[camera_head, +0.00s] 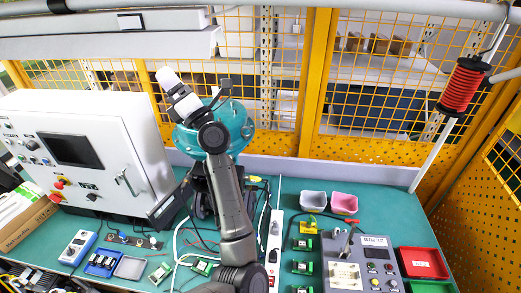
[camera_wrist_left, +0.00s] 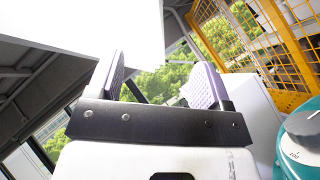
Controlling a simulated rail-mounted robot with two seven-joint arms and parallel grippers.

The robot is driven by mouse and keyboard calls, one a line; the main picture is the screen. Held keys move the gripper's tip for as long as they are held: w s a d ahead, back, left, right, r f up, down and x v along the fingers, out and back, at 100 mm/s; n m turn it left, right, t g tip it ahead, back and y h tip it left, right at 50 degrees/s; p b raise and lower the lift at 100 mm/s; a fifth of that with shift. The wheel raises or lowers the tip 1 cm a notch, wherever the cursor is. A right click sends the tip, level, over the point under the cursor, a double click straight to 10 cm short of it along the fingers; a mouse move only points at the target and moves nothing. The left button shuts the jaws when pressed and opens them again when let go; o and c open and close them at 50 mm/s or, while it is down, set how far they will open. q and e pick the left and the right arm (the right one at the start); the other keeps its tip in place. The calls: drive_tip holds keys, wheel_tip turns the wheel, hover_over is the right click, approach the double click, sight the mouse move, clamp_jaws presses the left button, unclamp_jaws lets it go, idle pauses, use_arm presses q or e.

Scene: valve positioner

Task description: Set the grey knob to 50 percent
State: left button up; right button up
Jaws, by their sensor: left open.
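The teal valve positioner (camera_head: 238,118) stands at the back middle of the bench, partly covered by my left arm in the head view. In the left wrist view, part of its teal body (camera_wrist_left: 284,158) is at the right edge. There the grey knob (camera_wrist_left: 306,122) sits over a white dial marked 100, cut off by the frame. I cannot read the knob's setting. My left gripper (camera_head: 166,75) is raised beside the positioner, on its left, apart from the knob. In the left wrist view its two fingers (camera_wrist_left: 162,80) are apart with nothing between them.
A white control cabinet (camera_head: 100,150) stands to the left. A grey panel box (camera_head: 365,262), a red tray (camera_head: 423,263) and small grey (camera_head: 313,201) and pink (camera_head: 344,204) bins are on the right. A white power strip (camera_head: 274,245) and loose cables lie near the arm. Yellow mesh fencing stands behind.

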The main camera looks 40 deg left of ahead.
use_arm(q)
drive_tip(key=w+d+f+m+t+h+p, duration=0.1)
drive_tip(key=w+d+m+t+h+p, duration=0.3)
drive_tip(key=m+t, duration=0.85)
drive_tip(key=w+d+f+m+t+h, duration=0.1)
drive_tip(key=w+d+m+t+h, duration=0.1)
drive_tip(key=d+m+t+h, duration=0.8)
drive_tip(key=d+f+m+h+p, duration=0.3)
drive_tip(key=d+f+m+h, duration=0.4)
drive_tip(key=f+m+h, duration=0.4)
drive_tip(key=shift+w+d+f+m+g+p, duration=0.15)
drive_tip(key=shift+d+f+m+g+p, duration=0.4)
drive_tip(key=shift+m, duration=1.9)
drive_tip(key=shift+a+f, duration=0.2)
drive_tip(key=shift+a, duration=0.1)
